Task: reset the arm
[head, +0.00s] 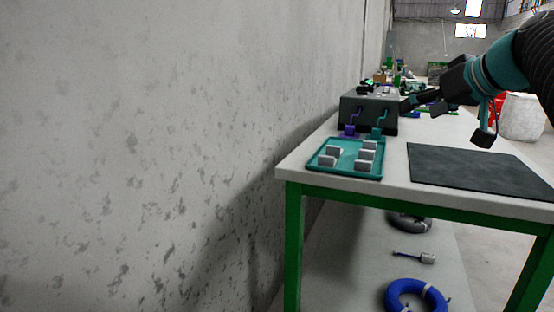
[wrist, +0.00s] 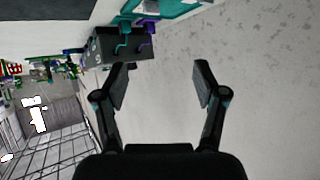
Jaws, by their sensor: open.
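My gripper (wrist: 160,82) is open and empty in the wrist view, with its two dark fingers spread apart. In the head view my gripper (head: 446,120) is at the upper right, held above the table (head: 300,165). The dark box (head: 366,110) with a purple and a teal cable at its front stands at the back left of the table. The box also shows in the wrist view (wrist: 105,47), beyond the fingers. No blue cable is in my gripper. A blue coil (head: 392,300) lies on the lower shelf.
A teal tray (head: 322,165) with several grey blocks sits at the table's front left. A black mat (head: 475,170) lies at the right, bare. A grey wall (head: 180,140) runs close along the left. A grey coil (head: 405,224) and a small brush-like item (head: 427,258) lie on the shelf.

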